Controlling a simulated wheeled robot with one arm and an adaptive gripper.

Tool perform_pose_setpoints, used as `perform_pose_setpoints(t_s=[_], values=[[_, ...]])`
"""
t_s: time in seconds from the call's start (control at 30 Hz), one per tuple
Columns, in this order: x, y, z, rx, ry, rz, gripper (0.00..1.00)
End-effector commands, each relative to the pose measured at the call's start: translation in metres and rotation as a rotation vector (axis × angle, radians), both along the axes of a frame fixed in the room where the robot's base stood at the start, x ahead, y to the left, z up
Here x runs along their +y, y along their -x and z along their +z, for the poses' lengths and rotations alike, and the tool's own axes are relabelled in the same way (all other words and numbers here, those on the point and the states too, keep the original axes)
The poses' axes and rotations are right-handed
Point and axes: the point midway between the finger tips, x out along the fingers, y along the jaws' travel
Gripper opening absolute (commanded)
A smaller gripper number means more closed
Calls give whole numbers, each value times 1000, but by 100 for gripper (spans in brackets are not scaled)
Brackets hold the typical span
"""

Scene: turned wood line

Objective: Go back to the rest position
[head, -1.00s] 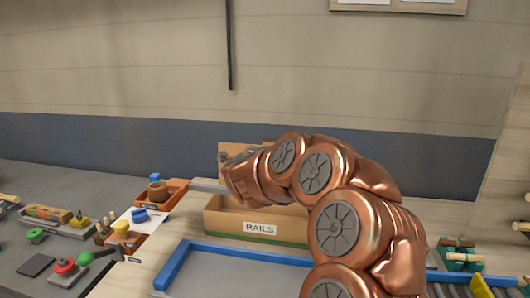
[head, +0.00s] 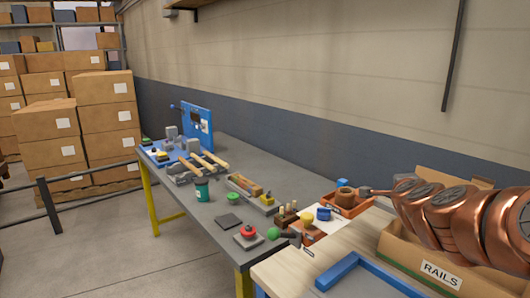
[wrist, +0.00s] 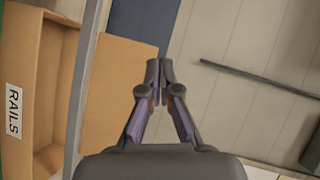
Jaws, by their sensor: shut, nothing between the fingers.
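My gripper (wrist: 154,88) shows in the wrist view with its fingertips together and nothing between them. In the head view my copper arm reaches in from the right edge, and its end (head: 370,191) is small, close to the orange bin (head: 349,209) on the table. In the wrist view the gripper is beside an open cardboard box marked RAILS (wrist: 45,90). The same box (head: 415,262) is partly hidden behind my arm in the head view.
A grey bench (head: 225,223) on yellow legs holds wooden pieces, a green cup (head: 202,190) and a red button (head: 248,233). A blue-edged tray (head: 345,270) lies in front. Stacked cartons (head: 105,110) and a rail (head: 60,205) stand left. The floor is clear.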

Motion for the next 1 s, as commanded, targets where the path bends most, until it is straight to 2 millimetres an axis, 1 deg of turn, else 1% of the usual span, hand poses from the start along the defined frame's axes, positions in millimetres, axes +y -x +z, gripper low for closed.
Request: perform_pose_setpoints(t_s=[0.03,0.07,0.1,0.17,0.2,0.27,0.3,0.37,0.4,0.47,0.5,0.57,0.6,0.67,0.7,0.73,0.77,0.8,0.87,0.9,0.97,1.0], values=[[29,-1,-2,37,28,91,0],[47,-1,-6,65,46,149,0],[70,1,-10,101,72,224,0],[103,7,-18,156,110,334,0],[124,13,-25,195,137,403,0],[153,25,-37,258,178,508,0],[171,35,-46,304,205,577,0],[196,53,-61,372,245,676,0],[210,67,-71,419,274,741,0],[229,89,-86,493,314,835,0],[239,105,-97,543,340,893,0],[252,131,-113,624,380,981,0],[258,149,-123,677,406,1035,0],[264,178,-137,759,441,1114,0],[267,198,-146,818,463,1166,0],[267,213,-153,863,480,1202,0],[267,228,-159,909,492,1238,0],[265,249,-167,971,509,1286,0],[261,281,-177,1065,530,1350,0],[256,301,-183,1126,546,1387,0],[248,330,-189,1212,556,1437,0],[243,347,-192,1267,559,1468,0]])
